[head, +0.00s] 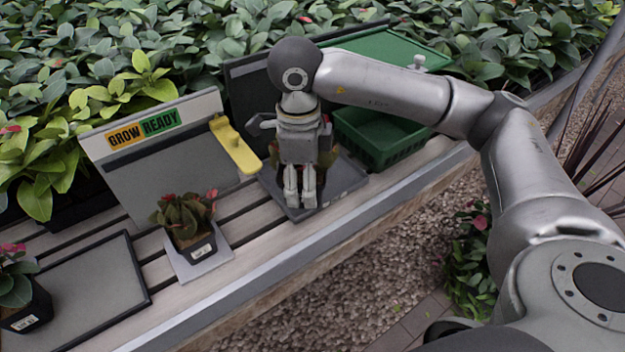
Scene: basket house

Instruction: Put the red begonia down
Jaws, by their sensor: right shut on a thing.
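My right gripper (300,198) points down over a dark square tray (345,180) near the middle of the bench. It is shut on a plant, taken as the red begonia (326,157), which is mostly hidden behind the gripper. Only some brownish-green leaves and a bit of red show at the gripper's side. I cannot tell whether its pot touches the tray. My left gripper is not in view.
A red-flowered potted plant (183,222) stands on a pale plate by the "GROW READY" board (150,140). Another potted plant (20,290) is at the left by a grey tray (90,295). A yellow tool (235,146) and green basket (375,145) flank the gripper.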

